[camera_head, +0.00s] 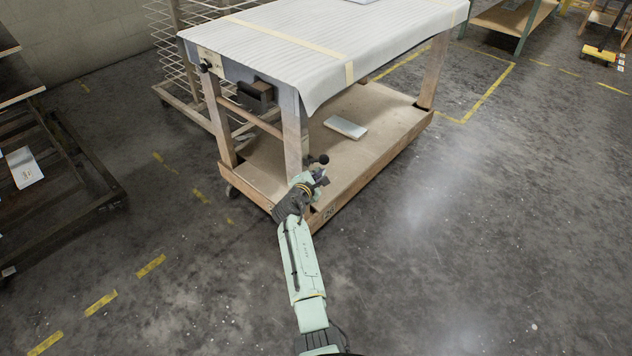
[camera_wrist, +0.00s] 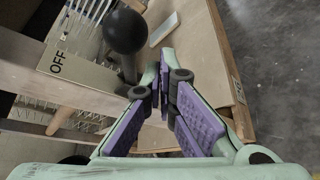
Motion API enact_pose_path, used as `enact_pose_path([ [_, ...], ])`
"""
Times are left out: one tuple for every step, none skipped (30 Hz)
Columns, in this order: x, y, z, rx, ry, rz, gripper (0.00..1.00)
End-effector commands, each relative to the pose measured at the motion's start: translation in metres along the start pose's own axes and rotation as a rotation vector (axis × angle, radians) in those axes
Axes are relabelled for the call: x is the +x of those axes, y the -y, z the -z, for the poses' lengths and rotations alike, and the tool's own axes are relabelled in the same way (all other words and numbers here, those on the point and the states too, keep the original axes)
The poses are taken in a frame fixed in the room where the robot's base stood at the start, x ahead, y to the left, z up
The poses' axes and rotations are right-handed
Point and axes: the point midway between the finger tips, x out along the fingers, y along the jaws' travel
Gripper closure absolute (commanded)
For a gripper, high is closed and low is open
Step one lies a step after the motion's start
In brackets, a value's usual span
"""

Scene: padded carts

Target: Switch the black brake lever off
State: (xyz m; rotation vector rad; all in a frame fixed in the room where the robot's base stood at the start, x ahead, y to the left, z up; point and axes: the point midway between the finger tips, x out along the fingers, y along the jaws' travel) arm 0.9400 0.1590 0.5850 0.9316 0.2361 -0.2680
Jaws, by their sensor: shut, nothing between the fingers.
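The black brake lever (camera_wrist: 125,32) has a round ball knob on a short stem, at upper left in the wrist view. It stands beside a plate (camera_wrist: 80,75) marked OFF. In the head view its black knob (camera_head: 323,159) shows near the cart's front corner post, just above my gripper (camera_head: 320,179). In the wrist view my gripper (camera_wrist: 165,88) is shut and empty, with purple pads inside pale green fingers. Its tips are just right of the lever's stem. I cannot tell whether they touch it. The lever's base is partly hidden by the fingers.
The padded cart (camera_head: 300,40) has a wooden lower shelf (camera_head: 390,130) with a flat pale box (camera_head: 345,127) on it. A black handle (camera_head: 257,93) and another black knob (camera_head: 205,68) are on its left end. A wire rack stands behind. The floor at right is clear.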

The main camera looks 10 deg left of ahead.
Motion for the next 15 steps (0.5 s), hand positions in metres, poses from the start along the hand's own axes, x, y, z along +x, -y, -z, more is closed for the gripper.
enact_pose_path([
  [0.001,-0.0024,-0.0015,0.0,0.0,0.001,1.0],
  [0.0015,-0.0034,-0.0018,0.0,0.0,0.001,1.0],
  [0.002,-0.0046,-0.0024,0.0,0.0,0.001,1.0],
  [0.0023,-0.0055,-0.0028,0.0,0.0,0.001,1.0],
  [0.0026,-0.0063,-0.0031,0.0,0.0,0.0,1.0],
  [0.0029,-0.0072,-0.0034,0.0,0.0,0.0,1.0],
  [0.0031,-0.0076,-0.0036,0.001,0.0,0.0,1.0],
  [0.0033,-0.008,-0.0037,0.001,-0.001,0.0,1.0],
  [0.0035,-0.0084,-0.0038,0.001,-0.001,0.0,1.0],
  [0.0036,-0.0086,-0.0038,0.001,-0.001,0.0,1.0],
  [0.0037,-0.0088,-0.0038,0.001,-0.001,0.0,1.0],
  [0.0038,-0.0089,-0.0037,0.001,-0.001,0.0,1.0],
  [0.0038,-0.009,-0.0037,0.001,-0.001,0.001,1.0],
  [0.0039,-0.009,-0.0037,0.0,-0.001,0.001,1.0],
  [0.0039,-0.009,-0.0036,0.0,-0.001,0.001,1.0],
])
